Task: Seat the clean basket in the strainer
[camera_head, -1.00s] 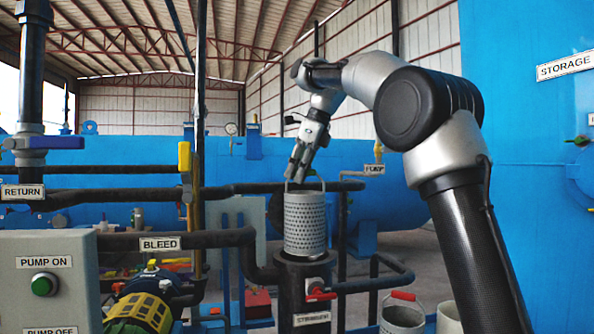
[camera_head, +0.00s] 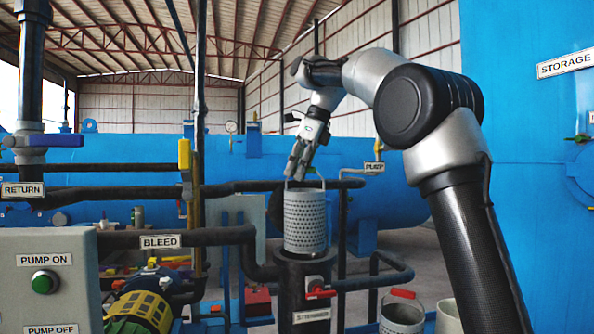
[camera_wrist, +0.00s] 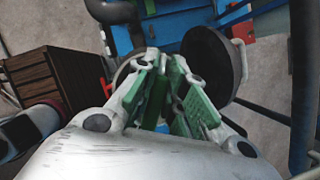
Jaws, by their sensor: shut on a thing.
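The clean basket (camera_head: 305,221) is a grey perforated cylinder with a wire handle. It is upright at the mouth of the strainer (camera_head: 304,292), a dark vertical pipe body labelled STRAINER with a red-handled valve. Most of the basket shows above the rim; whether its lower end is inside cannot be told. My gripper (camera_head: 296,177) is above the basket, pointing down, shut on its handle. In the wrist view the green-padded fingers (camera_wrist: 172,95) are close together, and they hide much of the basket below.
A round dark lid (camera_wrist: 208,62) stands beside the strainer in the wrist view. Black pipes, the BLEED line (camera_head: 160,241) and a yellow-handled valve (camera_head: 184,156) lie to the left.

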